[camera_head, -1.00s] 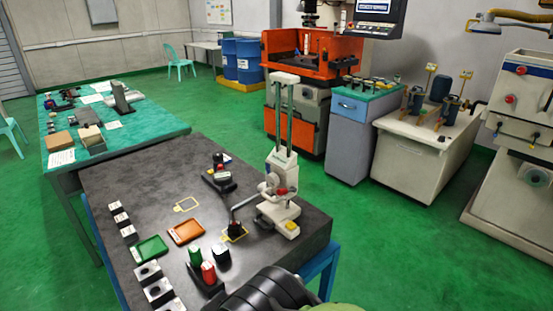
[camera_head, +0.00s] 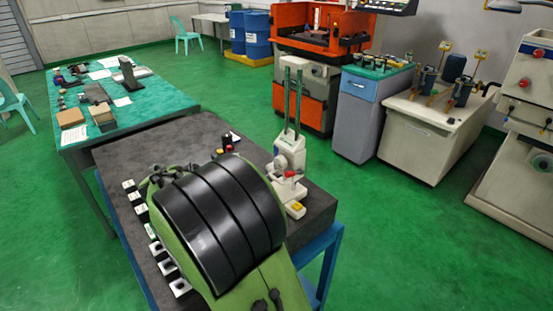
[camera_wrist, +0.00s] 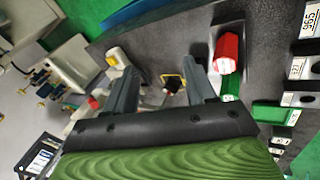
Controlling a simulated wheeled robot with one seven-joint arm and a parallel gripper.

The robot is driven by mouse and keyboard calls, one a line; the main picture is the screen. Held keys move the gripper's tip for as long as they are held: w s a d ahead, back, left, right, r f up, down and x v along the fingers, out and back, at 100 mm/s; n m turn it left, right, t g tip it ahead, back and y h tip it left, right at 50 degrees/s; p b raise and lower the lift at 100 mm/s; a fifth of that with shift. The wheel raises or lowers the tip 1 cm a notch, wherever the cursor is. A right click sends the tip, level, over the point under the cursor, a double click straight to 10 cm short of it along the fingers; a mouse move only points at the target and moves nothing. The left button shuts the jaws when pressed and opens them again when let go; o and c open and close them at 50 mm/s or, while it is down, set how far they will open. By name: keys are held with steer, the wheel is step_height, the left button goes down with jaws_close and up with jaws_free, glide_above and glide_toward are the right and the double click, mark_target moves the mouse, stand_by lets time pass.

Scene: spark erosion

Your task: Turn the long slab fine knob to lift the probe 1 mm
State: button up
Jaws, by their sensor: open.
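The white height gauge (camera_head: 287,160) with two tall columns stands upright on the dark table slab (camera_head: 188,133). A red knob (camera_head: 290,173) is on its side and a yellow button (camera_head: 297,206) on its base. In the wrist view, its pale body with the yellow button (camera_wrist: 113,61) shows at left. My gripper (camera_wrist: 162,68) is open, its fingers apart with nothing held. A small dark piece (camera_wrist: 172,85) within a yellow outline shows beyond the gap between them. Which part is the fine knob I cannot tell. My arm hides the gripper and mid-table in the head view.
A red cylinder (camera_wrist: 228,52) lies close beside the right finger in the wrist view, with a green piece (camera_wrist: 231,84) near it. Several labelled blocks (camera_head: 140,208) line the table's left edge. A dark device with a red part (camera_head: 228,140) stands at the back.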

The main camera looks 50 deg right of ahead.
steer(key=w+d+g+h+p, duration=0.2)
steer(key=w+d+h, duration=0.3)
steer(key=d+h, duration=0.1)
steer(key=n+h+p, duration=0.1)
steer(key=h, duration=0.6)
glide_toward(278, 164)
steer(key=d, duration=0.3)
steer(key=d+p, duration=0.1)
steer(key=d, duration=0.2)
steer(key=s+d, duration=0.1)
steer(key=d, duration=0.2)
steer(key=shift+d+r, duration=0.15)
steer(key=c, duration=0.8)
steer(key=shift+b, duration=0.35)
steer(key=shift+b, duration=0.35)
steer(key=shift+m, duration=0.3)
